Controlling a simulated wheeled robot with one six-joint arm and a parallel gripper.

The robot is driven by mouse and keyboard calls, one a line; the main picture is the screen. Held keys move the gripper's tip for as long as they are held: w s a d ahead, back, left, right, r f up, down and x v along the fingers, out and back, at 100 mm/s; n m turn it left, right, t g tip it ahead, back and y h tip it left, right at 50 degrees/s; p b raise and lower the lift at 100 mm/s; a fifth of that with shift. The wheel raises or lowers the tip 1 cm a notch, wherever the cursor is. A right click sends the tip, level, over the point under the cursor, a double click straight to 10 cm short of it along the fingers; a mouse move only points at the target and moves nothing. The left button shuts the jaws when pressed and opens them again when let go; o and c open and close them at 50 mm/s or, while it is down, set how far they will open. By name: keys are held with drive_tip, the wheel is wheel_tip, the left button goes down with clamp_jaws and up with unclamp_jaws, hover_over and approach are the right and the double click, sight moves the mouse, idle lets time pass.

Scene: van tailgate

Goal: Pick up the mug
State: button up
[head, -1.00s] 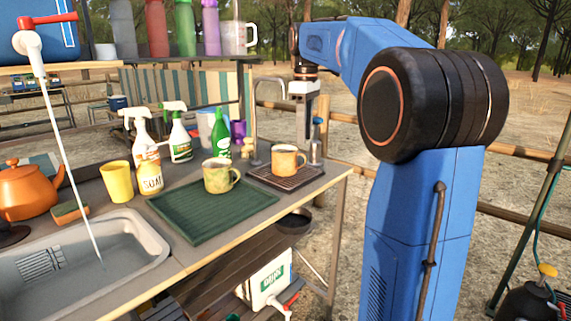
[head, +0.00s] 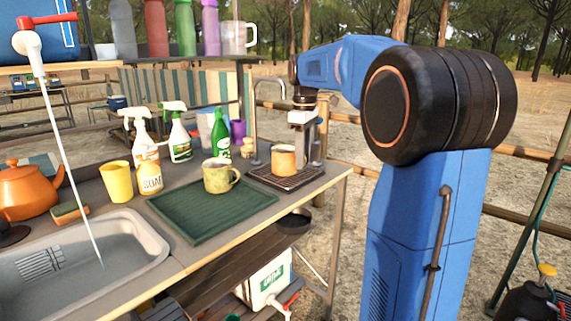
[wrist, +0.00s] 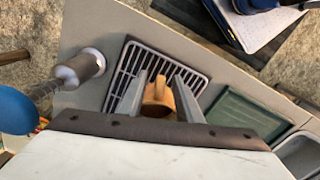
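An orange mug (head: 283,158) stands upright on a dark slatted drip tray (head: 286,178) near the counter's right end. My gripper (head: 304,158) is low at the mug's right side and hides its handle in the head view. In the wrist view the mug (wrist: 156,106) shows between the two fingers of my gripper (wrist: 165,77), its handle pointing toward the fingertips. The fingers stand apart; I cannot tell whether they touch the mug. A second mug, speckled yellow-green (head: 219,175), stands on a green mat (head: 190,221) to the left.
A tap (head: 256,105) rises behind the tray. A yellow cup (head: 117,182) and a sink (head: 120,255) lie further left. A shelf (head: 190,60) runs above.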

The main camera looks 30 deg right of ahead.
clamp_jaws()
